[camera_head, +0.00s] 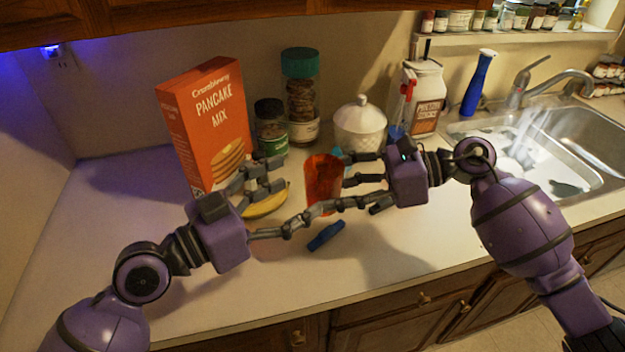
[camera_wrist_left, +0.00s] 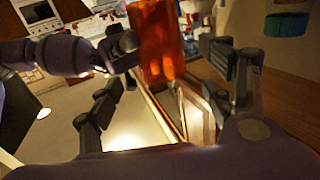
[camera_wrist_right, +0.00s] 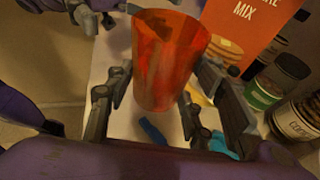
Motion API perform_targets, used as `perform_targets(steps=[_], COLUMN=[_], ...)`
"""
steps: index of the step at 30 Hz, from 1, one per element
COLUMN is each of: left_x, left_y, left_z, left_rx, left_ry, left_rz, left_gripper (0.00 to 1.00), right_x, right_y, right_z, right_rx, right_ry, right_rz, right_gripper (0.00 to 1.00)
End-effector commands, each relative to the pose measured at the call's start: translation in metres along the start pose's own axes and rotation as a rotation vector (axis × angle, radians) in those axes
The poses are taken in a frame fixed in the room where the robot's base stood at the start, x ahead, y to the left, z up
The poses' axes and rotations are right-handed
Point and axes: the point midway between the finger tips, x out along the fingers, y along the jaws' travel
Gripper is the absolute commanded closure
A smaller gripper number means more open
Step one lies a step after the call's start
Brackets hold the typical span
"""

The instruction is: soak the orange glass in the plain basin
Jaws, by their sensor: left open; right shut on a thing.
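The orange glass (camera_head: 322,176) is a translucent tumbler, upright near the middle of the head view, above the counter. My right gripper (camera_head: 338,183) is shut on it from the right; the right wrist view shows the glass (camera_wrist_right: 165,62) between its fingers. My left gripper (camera_head: 292,196) is open just left of the glass. In the left wrist view the glass (camera_wrist_left: 157,42) appears beyond and between the left fingers. The steel sink basin (camera_head: 590,135) is at the right, under the faucet. I cannot tell whether it is the plain one.
A pancake mix box (camera_head: 205,120), jars (camera_head: 302,95), a white lidded pot (camera_head: 360,128) and a white carton (camera_head: 424,95) stand behind the grippers. A banana (camera_head: 268,201) and a blue item (camera_head: 326,236) lie on the counter. A blue bottle (camera_head: 479,85) and faucet (camera_head: 545,85) stand behind the sink.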

Motion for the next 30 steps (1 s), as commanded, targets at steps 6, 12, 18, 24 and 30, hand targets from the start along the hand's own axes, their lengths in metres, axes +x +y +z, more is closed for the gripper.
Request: perform_targets(steps=[6, 12, 18, 24, 30], left_x=[0.038, 0.055, 0.058, 0.058, 0.058], left_y=[0.0, 0.0, 0.0, 0.0, 0.0], left_z=[-0.001, 0.0, 0.001, 0.001, 0.001], left_rx=[-0.001, 0.0, 0.0, 0.0, 0.0], left_ry=[0.003, 0.0, -0.002, -0.002, -0.001], left_rz=[0.0, 0.001, 0.001, 0.001, 0.001], left_gripper=[0.26, 0.26, 0.26, 0.34, 0.6], right_x=[0.0, 0.0, 0.0, 0.0, 0.0], right_y=[0.0, 0.0, 0.0, 0.0, 0.0], right_z=[0.001, 0.001, 0.001, 0.001, 0.001], right_rx=[-0.001, -0.001, -0.001, -0.001, -0.001], right_ry=[-0.001, -0.001, -0.001, -0.001, -0.001], right_rz=[0.0, 0.0, 0.0, 0.0, 0.0], right_gripper=[0.88, 0.88, 0.88, 0.88, 0.88])
